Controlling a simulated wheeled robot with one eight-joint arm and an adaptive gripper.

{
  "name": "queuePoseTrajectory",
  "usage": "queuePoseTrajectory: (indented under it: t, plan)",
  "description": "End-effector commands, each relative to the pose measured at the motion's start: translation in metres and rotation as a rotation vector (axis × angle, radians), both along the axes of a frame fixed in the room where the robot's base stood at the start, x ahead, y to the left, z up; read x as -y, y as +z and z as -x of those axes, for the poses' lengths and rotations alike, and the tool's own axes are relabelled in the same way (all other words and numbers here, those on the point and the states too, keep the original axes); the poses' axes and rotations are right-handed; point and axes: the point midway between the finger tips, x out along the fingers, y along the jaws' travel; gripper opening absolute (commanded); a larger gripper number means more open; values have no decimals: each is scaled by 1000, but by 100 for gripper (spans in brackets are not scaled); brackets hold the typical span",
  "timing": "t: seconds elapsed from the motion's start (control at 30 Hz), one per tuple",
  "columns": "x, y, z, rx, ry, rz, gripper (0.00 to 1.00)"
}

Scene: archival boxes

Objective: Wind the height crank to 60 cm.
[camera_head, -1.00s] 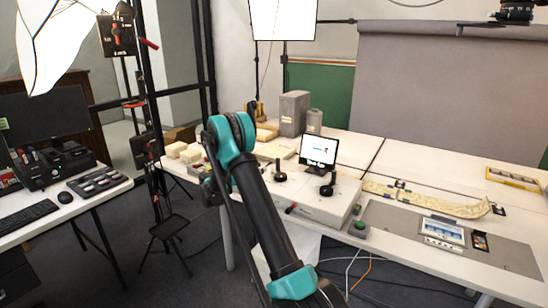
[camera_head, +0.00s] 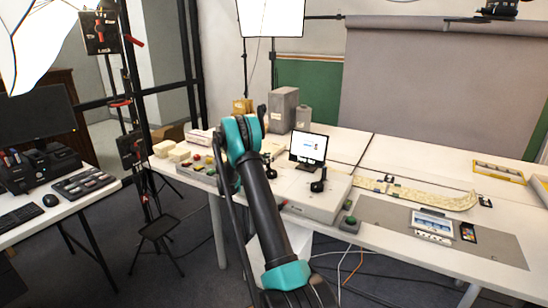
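A white control box (camera_head: 322,208) stands on the near edge of the long white table. On its top are two dark upright crank handles: a right one (camera_head: 318,182) in plain view and a left one (camera_head: 268,159) close beside my arm and partly covered. I cannot tell which one is the height crank. A small display (camera_head: 308,149) stands behind them; its digits are too small to read. My black and teal arm rises from the bottom and bends left of the box. My gripper is hidden beyond the bend, so its fingers do not show.
A green button (camera_head: 349,223) sits right of the box. A grey mat (camera_head: 400,217) and a long curved scroll (camera_head: 440,198) lie further right. Grey boxes (camera_head: 284,108) stand behind. A tripod stand (camera_head: 158,229) and a desk with a keyboard (camera_head: 18,218) are at left.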

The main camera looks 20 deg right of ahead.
Motion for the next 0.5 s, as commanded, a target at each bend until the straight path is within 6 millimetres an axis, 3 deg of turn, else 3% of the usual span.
queuePoseTrajectory:
  t: [0.2,0.5]
  plan:
    - [26,0,-7,0,0,0,36]
    - [34,0,-9,0,0,0,36]
